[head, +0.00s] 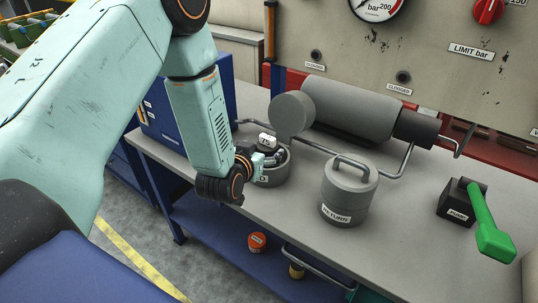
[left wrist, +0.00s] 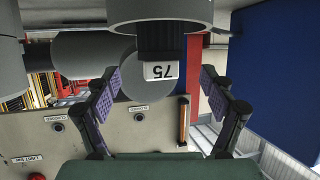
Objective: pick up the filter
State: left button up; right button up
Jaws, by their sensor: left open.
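The filter (head: 267,141) shows in the head view as a white-topped piece marked 75, standing at a grey round holder (head: 273,176) whose label is partly covered. In the left wrist view the picture is upside down; there the dark ribbed filter (left wrist: 160,42) with its white 75 cap sticks out of the grey holder (left wrist: 160,12). My left gripper (head: 272,158) is at the holder, close to the filter. In the wrist view its two purple-padded fingers (left wrist: 160,78) are spread to either side of the filter, with gaps on both sides. My right gripper is not in view.
A grey lidded pot labelled RETURN (head: 349,190) stands right of the holder. A horizontal grey cylinder (head: 345,108) with pipes lies behind. A black pump block with a green lever (head: 488,225) is at the right. A blue box (head: 220,95) stands behind my left arm.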

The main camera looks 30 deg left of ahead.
aim_at(268, 148)
pick_arm(q)
jog(key=x, duration=0.3)
jog(key=f+b+x, duration=0.1)
jog(key=x, duration=0.1)
jog(key=shift+a+f, duration=0.25)
jog(key=shift+w, duration=0.3)
jog(key=shift+s+d+r, duration=0.1)
jog(key=shift+d+r, duration=0.1)
jog(key=shift+r, duration=0.05)
jog(key=shift+w+a+f, duration=0.2)
jog(key=shift+w+f, duration=0.1)
jog(key=shift+c, duration=1)
jog(key=shift+s+d+r, duration=0.15)
jog(key=shift+s+r, duration=0.1)
jog(key=c, duration=0.6)
jog(key=shift+w+f, duration=0.15)
jog(key=c, duration=0.6)
